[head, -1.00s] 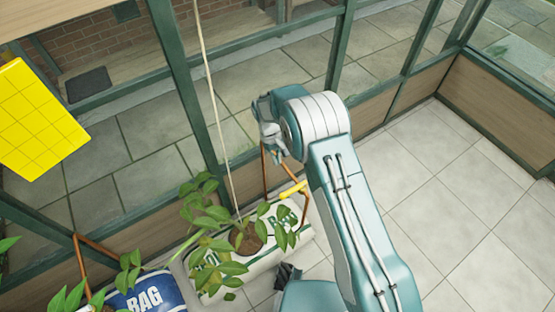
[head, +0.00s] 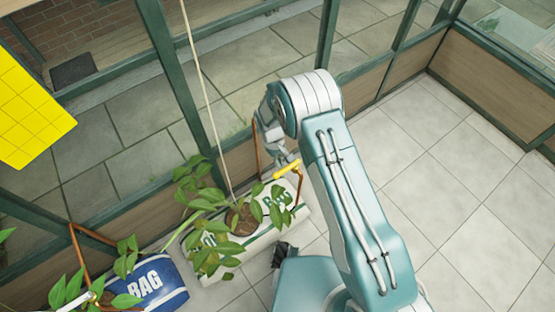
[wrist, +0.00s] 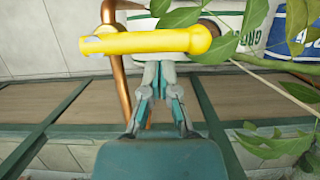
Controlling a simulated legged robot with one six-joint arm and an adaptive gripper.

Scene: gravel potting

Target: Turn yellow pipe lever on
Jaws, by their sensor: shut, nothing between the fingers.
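The yellow pipe lever (head: 287,169) sits on a copper pipe (head: 257,150) beside the white bag, and slants slightly upward to the right in the head view. In the wrist view the yellow lever (wrist: 150,42) lies nearly level across the upper middle, in front of the copper pipe (wrist: 122,90). My gripper (head: 287,157) is close to the lever in the head view, partly hidden by my arm. In the wrist view my gripper (wrist: 159,68) is shut and empty, its fingertips just below the lever's bar. I cannot tell whether they touch it.
A potted plant (head: 240,217) stands on the white bag (head: 258,240), and its leaves reach near the lever. A blue bag (head: 150,285) lies at lower left. Green-framed glass walls stand behind. A yellow gridded panel (head: 28,110) hangs at left. The tiled floor (head: 450,200) at right is clear.

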